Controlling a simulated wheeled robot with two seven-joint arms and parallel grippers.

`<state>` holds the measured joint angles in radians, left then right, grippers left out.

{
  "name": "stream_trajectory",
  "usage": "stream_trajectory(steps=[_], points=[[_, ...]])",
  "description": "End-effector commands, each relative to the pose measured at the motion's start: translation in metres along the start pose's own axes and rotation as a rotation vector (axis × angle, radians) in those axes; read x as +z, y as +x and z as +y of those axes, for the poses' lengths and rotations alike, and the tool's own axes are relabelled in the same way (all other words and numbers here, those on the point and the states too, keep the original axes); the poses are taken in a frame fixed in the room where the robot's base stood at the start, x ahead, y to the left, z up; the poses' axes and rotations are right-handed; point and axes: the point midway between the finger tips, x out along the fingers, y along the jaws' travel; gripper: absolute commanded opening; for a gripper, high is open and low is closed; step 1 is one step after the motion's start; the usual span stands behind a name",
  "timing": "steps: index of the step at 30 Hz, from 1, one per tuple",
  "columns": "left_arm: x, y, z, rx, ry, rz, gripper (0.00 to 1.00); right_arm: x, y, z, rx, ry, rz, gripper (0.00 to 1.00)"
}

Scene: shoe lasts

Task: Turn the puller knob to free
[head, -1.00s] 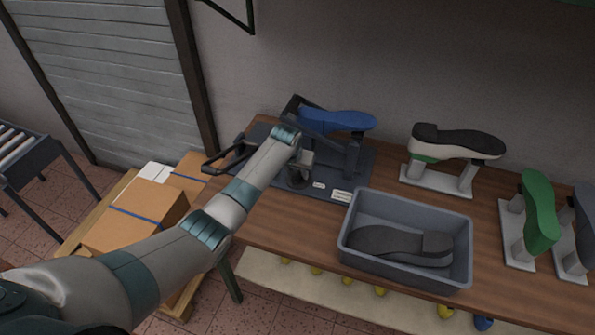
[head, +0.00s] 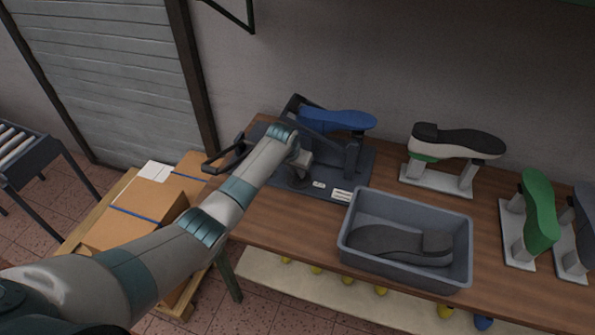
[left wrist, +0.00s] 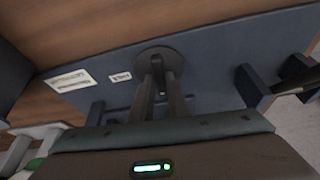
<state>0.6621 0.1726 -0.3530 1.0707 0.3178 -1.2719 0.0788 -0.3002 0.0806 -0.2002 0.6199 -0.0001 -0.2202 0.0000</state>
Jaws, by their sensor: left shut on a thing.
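The puller (head: 362,180) is a dark flat base on the bench with a blue shoe last (head: 336,120) mounted on it. In the left wrist view, the puller knob (left wrist: 158,57) shows as a dark round part on the blue-grey base. Small white labels (left wrist: 120,77) lie beside it; their print is too small to read. My left gripper (head: 300,180) points down at the knob. In the left wrist view its fingers (left wrist: 161,88) are close together on the knob, hiding part of it. Its pointer direction cannot be told. My right gripper is not in view.
A grey bin (head: 354,230) holding a dark sole (head: 400,245) stands right of the puller. Other lasts on stands (head: 436,180) line the bench (head: 285,228). A dark handle (head: 222,160) sticks out left of the puller.

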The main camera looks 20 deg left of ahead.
Motion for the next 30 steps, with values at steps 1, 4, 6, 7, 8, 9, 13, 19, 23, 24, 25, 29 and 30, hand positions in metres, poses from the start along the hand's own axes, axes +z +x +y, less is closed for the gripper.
stream_trajectory(steps=[1,4,6,7,8,9,13,19,23,24,25,29,30], points=[[-0.001,0.0,-0.001,0.01,0.025,0.001,0.0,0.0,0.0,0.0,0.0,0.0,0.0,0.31],[-0.001,0.0,-0.002,0.036,0.088,0.001,0.0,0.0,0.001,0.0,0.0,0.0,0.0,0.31],[-0.001,0.0,-0.003,0.057,0.139,0.001,0.0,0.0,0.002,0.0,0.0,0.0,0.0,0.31],[0.0,0.001,-0.003,0.066,0.163,0.0,0.0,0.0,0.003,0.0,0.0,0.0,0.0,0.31],[0.0,0.001,-0.003,0.077,0.187,0.0,0.0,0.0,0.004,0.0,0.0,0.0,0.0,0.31],[0.0,0.001,-0.004,0.09,0.219,0.0,0.0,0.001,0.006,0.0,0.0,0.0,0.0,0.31],[-0.001,0.002,-0.005,0.136,0.331,0.002,0.0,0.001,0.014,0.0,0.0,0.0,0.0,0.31],[-0.001,0.005,-0.007,0.208,0.508,0.002,0.0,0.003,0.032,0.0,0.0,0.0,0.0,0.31],[-0.002,0.006,-0.007,0.257,0.622,0.003,0.0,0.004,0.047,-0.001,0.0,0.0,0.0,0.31],[-0.002,0.006,-0.008,0.271,0.656,0.002,0.0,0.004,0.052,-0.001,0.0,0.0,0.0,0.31],[-0.002,0.006,-0.008,0.282,0.683,0.003,0.0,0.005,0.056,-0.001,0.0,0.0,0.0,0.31],[-0.003,0.007,-0.009,0.328,0.797,0.002,0.0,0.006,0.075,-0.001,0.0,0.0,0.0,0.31],[-0.003,0.008,-0.009,0.344,0.832,0.003,0.0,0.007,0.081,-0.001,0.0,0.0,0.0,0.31]])
